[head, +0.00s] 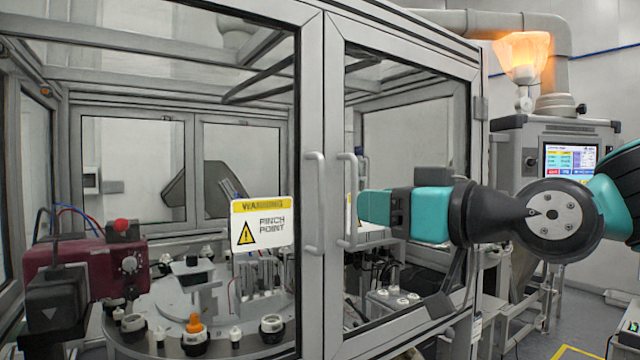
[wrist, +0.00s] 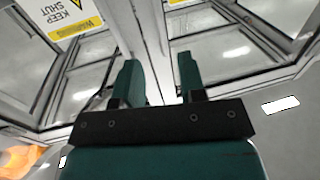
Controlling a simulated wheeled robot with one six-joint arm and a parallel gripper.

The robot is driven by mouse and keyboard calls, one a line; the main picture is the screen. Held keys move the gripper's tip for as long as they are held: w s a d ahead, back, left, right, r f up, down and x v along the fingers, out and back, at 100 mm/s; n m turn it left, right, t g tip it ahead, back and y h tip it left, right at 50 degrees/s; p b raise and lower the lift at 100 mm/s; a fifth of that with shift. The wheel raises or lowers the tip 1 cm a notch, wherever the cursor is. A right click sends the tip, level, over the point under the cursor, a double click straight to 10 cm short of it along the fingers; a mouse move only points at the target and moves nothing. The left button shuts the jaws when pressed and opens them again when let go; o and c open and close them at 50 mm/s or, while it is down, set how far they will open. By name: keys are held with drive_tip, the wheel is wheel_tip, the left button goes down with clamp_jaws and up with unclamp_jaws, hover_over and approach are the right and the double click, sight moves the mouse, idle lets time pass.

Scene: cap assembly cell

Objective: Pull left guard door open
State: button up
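The left guard door (head: 311,110) is a grey-framed glass panel and stands closed. Its pale vertical bar handle (head: 314,203) is on its right edge. The right door (head: 335,110) is closed beside it, with its own handle (head: 347,200). My gripper (head: 362,208) comes from the right, in front of the right door and close to that door's handle, to the right of the left door's handle. In the wrist view my gripper (wrist: 160,70) has its two teal fingers apart, with grey door framing showing beyond the gap. I cannot make out a handle between them.
A pinch-point warning sign (head: 259,223) is on the left door. A keep-shut sign (wrist: 67,14) shows in the wrist view. Behind the glass are a round machine table (head: 160,335) and a dark red unit (head: 100,268).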

sight(324, 199)
drive_tip(key=p+x, duration=0.5)
drive_tip(key=x, duration=0.5)
drive_tip(key=shift+r, duration=0.1)
drive_tip(key=shift+w+a, duration=0.3)
drive_tip(key=shift+a, duration=0.1)
clamp_jaws()
